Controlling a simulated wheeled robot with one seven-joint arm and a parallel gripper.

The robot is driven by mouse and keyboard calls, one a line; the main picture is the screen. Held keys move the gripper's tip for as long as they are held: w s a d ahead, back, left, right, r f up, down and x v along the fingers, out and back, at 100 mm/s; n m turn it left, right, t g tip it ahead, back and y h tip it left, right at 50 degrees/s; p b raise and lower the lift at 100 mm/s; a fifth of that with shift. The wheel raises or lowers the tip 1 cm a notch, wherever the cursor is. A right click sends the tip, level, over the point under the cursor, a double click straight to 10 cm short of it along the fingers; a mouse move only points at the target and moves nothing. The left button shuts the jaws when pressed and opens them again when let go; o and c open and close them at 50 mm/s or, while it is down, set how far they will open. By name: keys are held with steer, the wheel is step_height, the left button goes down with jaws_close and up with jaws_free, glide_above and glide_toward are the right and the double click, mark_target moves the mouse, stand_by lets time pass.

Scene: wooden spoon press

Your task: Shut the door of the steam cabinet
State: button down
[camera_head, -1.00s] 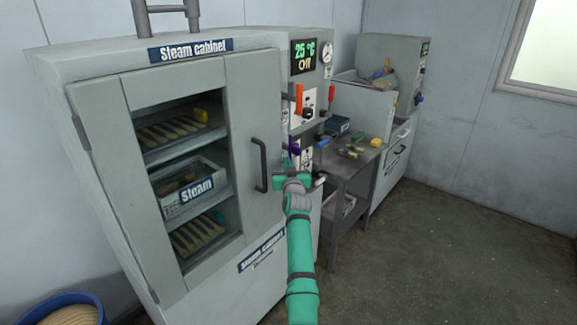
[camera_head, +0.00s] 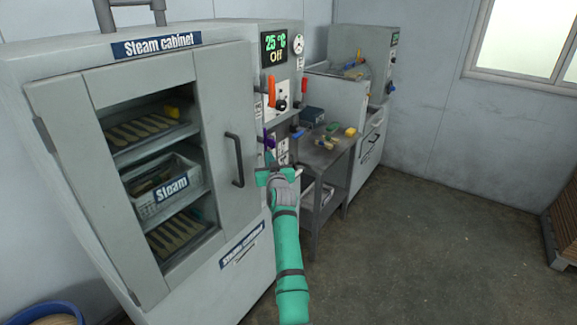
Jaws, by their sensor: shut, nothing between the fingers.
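The steam cabinet (camera_head: 125,235) is a grey box on the left in the head view, under a "Steam cabinet" sign. Its door (camera_head: 230,195) has a glass window, a dark upright handle (camera_head: 236,160) on its right side and a hinge at the left. The door lies across the front and looks close to flush; I cannot tell whether a small gap is left at its right edge. My teal gripper (camera_head: 275,175) is just right of the handle, in front of the control panel, apart from the handle. Its fingertips are small and partly hidden; it appears shut and empty.
The control panel (camera_head: 282,75) reads 25 °C, Off, with orange and red levers. A metal table (camera_head: 335,155) with small coloured items stands right of the cabinet, a grey machine (camera_head: 362,60) behind it. A blue tub (camera_head: 45,310) sits front left.

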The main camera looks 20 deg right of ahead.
steer(key=s+d, duration=0.6)
steer(key=s, duration=0.1)
steer(key=s+a+f+m, duration=0.1)
steer(key=s+a+f, duration=0.6)
steer(key=f, duration=0.3)
steer(key=s+a+f, duration=0.6)
steer(key=s+f, duration=0.1)
steer(key=f, duration=0.4)
steer(key=s+a+f+g, duration=0.1)
steer(key=s+a+f, duration=0.4)
steer(key=s, duration=0.4)
steer(key=s+a+f, duration=0.4)
steer(key=s+f, duration=0.1)
steer(key=s, duration=0.4)
steer(key=s+a, duration=0.3)
steer(key=s, duration=0.8)
steer(key=s+a, duration=0.3)
steer(key=s, duration=0.9)
steer(key=s+r+n+y, duration=0.1)
steer(key=s+r, duration=0.4)
steer(key=s, duration=0.3)
steer(key=s+a+r+n+g+y, duration=0.1)
steer(key=s+r, duration=0.4)
steer(key=s, duration=0.3)
steer(key=shift+a+r, duration=0.25)
steer(key=shift+a, duration=0.05)
